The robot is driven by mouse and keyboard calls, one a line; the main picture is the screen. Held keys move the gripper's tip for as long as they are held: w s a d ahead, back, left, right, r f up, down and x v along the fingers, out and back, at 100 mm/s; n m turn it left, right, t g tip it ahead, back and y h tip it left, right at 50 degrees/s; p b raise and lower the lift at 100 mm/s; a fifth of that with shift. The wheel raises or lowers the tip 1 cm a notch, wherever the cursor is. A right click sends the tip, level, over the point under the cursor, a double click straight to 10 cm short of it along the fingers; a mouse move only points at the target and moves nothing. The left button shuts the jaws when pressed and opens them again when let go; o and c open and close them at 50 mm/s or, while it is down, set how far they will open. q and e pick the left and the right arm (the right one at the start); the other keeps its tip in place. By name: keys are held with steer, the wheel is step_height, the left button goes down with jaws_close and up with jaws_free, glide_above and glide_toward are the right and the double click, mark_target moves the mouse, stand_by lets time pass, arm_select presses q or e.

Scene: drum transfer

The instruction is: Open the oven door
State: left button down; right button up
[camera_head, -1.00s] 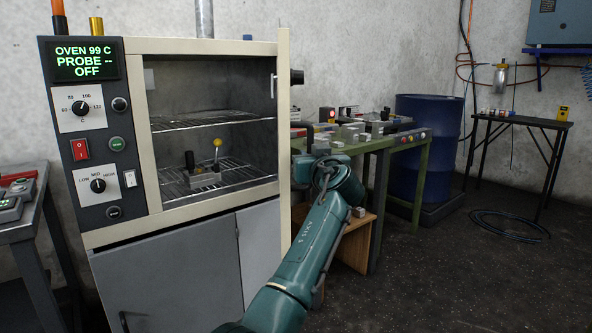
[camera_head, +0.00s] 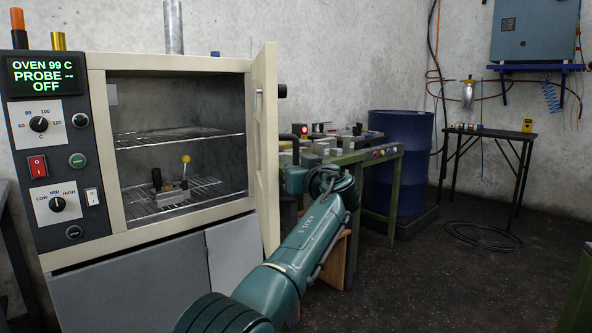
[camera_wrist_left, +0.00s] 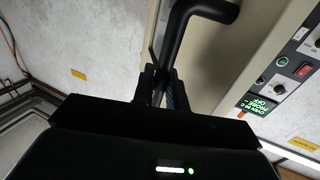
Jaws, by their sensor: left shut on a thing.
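The oven (camera_head: 72,168) stands at the left in the head view, its chamber exposed. Its beige door (camera_head: 267,150) stands open at the right side of the chamber, seen at a steep angle with part of its inner face showing. My left arm reaches up from the bottom to the outer side of the door. In the left wrist view my left gripper (camera_wrist_left: 161,88) is shut on the black bent bar handle (camera_wrist_left: 208,12). My left fingertips are hard to make out in the head view. My right gripper is in neither current view.
Wire racks (camera_head: 180,135) and a small device with a yellow knob (camera_head: 171,193) are inside the oven. A green workbench (camera_head: 372,159) with several items stands behind my arm. A blue drum (camera_head: 402,160) is beyond. The dark floor (camera_head: 450,285) at the right is mostly clear.

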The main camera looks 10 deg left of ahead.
arm_select(q)
steer(key=shift+a, duration=0.15)
steer(key=c, duration=1.5)
jaws_free()
steer(key=v, duration=1.3)
steer(key=shift+c, duration=0.3)
